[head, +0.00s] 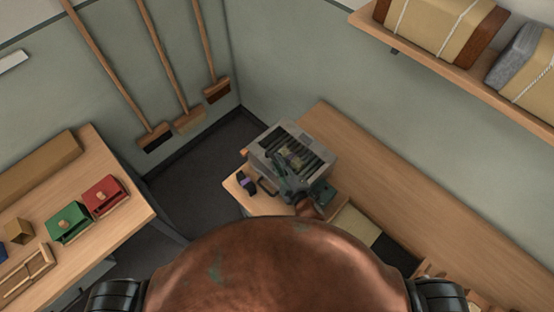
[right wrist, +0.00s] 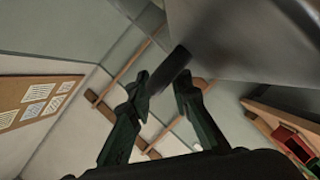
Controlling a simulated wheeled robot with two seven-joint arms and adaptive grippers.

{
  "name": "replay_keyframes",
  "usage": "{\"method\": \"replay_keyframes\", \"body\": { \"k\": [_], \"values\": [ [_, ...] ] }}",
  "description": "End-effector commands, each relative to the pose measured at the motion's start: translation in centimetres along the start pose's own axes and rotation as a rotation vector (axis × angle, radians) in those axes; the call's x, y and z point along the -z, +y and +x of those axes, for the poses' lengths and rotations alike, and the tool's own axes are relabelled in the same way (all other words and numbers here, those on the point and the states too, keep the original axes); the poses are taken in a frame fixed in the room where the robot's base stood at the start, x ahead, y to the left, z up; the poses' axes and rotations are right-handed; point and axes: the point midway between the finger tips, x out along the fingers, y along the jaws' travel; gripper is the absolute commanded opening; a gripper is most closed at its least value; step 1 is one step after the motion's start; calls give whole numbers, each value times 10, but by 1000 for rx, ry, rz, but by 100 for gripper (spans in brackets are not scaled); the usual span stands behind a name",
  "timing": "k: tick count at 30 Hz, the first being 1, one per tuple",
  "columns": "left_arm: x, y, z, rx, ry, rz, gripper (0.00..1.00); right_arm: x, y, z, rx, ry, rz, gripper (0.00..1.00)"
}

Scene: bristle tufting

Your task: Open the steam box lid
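The steam box (head: 262,157) is a grey box on the corner of the bench at the centre of the head view. Its top shows dark slats and a small yellowish patch; I cannot tell how the lid stands. My right gripper (head: 287,162), dark green, is over the near side of the box and hides part of it. In the right wrist view its two fingers (right wrist: 162,80) are apart. A dark bar (right wrist: 171,68), probably a handle, reaches from the grey box surface (right wrist: 235,40) between or just beyond the fingertips; contact is unclear. My left gripper is out of view.
A small dark and purple item (head: 246,182) lies beside the box. The left table (head: 125,222) holds a green box (head: 68,222) and a red box (head: 104,196). Brooms (head: 170,65) lean on the wall. A shelf (head: 450,75) with bundles hangs at upper right.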

Motion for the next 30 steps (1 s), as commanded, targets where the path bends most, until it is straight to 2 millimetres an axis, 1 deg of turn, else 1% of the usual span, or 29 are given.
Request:
{"method": "replay_keyframes", "body": {
  "k": [1, 4, 12, 21, 30],
  "values": [
    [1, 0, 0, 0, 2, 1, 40, 1, 0, 5, 0, 1, 0, 19],
    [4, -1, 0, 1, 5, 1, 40, 1, 0, 10, 1, 1, 0, 19],
    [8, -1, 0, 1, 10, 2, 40, 1, -1, 12, 1, 2, 0, 19],
    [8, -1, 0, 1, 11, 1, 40, 1, -1, 12, 1, 2, 0, 0],
    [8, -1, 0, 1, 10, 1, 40, 1, -1, 12, 2, 2, 0, 0]
  ]
}}
